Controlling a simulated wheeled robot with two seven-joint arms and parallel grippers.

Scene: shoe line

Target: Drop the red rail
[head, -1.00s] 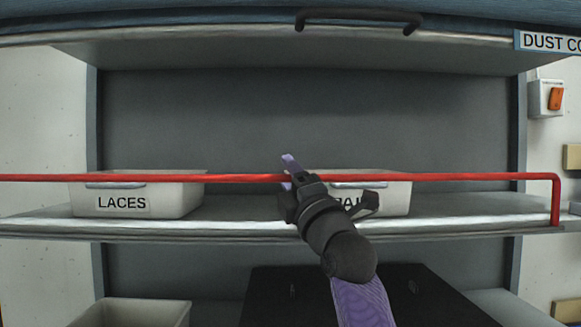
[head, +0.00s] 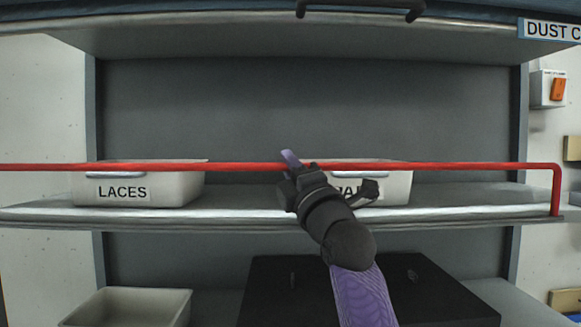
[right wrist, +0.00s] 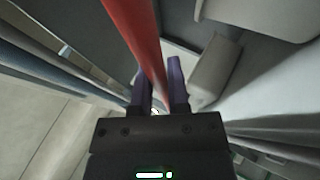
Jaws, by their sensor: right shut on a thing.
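The red rail (head: 450,167) runs level across the front of the shelf in the head view, above the shelf's edge, and bends down to the shelf at its right end. My right gripper (head: 291,162) is at the rail near the middle of the picture, shut on it. In the right wrist view the rail (right wrist: 138,40) passes between the two purple fingers of the gripper (right wrist: 160,85). My left gripper is not in view.
Behind the rail stand a white bin labelled LACES (head: 170,188) and a second white bin (head: 395,186), its label partly hidden by my gripper. The shelf (head: 470,200) is bare to the right. Below are a white bin (head: 130,308) and a black case (head: 265,285).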

